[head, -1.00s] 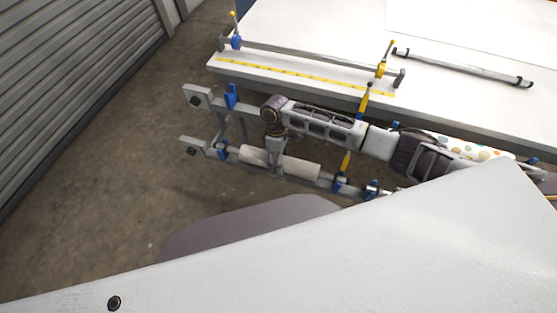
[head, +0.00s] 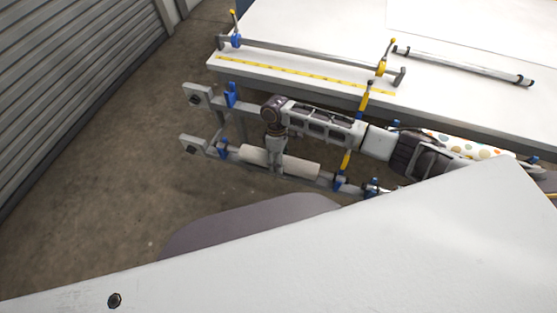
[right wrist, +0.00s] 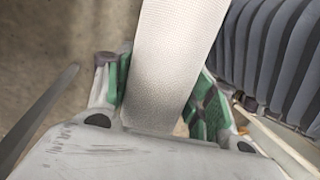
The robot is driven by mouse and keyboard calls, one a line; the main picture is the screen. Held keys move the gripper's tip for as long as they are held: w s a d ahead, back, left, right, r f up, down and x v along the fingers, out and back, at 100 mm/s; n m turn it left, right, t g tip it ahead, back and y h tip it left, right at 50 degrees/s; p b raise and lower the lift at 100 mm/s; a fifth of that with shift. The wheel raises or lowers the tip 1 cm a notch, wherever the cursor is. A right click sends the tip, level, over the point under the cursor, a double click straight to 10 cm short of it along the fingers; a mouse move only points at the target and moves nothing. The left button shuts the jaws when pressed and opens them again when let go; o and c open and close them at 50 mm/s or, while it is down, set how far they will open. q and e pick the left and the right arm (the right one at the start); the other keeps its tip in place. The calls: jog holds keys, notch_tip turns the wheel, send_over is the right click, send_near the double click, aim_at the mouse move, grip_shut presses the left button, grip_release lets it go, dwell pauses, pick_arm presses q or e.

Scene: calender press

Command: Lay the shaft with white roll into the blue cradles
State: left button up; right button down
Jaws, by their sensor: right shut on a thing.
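The white roll (head: 297,165) on its shaft is at the lower rail of the frame in the head view. My right gripper (head: 275,165) reaches down over the roll and is shut on it. In the right wrist view the roll (right wrist: 178,50) runs between the green finger pads of my right gripper (right wrist: 165,105). A blue cradle (head: 222,149) is near the roll's left end and another blue cradle (head: 338,184) is near its right end. I cannot tell whether the shaft touches them. Another blue cradle (head: 231,96) stands on the rear rail. My left gripper is not in view.
A white table (head: 300,62) stands behind the frame, with a yellow measuring strip (head: 300,74), a grey bar in clamps (head: 310,57) and a rod (head: 465,68) on it. A spotted roll (head: 470,149) is at right. A ribbed shutter (head: 70,80) stands at left. Floor between is clear.

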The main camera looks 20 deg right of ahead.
jog(key=shift+f, duration=0.1)
jog(key=shift+c, duration=2.4)
grip_release()
jog(key=v, duration=1.2)
